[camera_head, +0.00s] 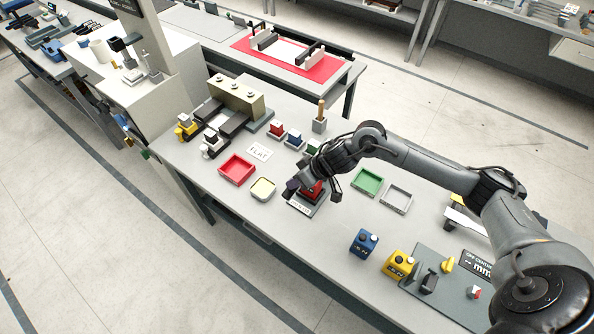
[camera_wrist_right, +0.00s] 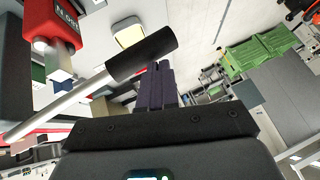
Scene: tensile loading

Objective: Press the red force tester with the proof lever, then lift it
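The red force tester (camera_head: 314,190) stands on a dark base with a white label near the table's middle. In the right wrist view the red tester (camera_wrist_right: 62,22) shows at the upper left with a pale metal block under it. The proof lever, a metal rod with a black handle (camera_wrist_right: 142,54), crosses in front of it. My right gripper (camera_head: 292,186) is beside the tester, and my arm partly hides it. Its dark purple fingers (camera_wrist_right: 163,80) look shut together, with their tips at the black handle; whether they touch it I cannot tell. My left gripper is not in view.
A blue box (camera_head: 364,242) and a yellow box (camera_head: 398,264) stand at the right front. The front left tabletop is clear.

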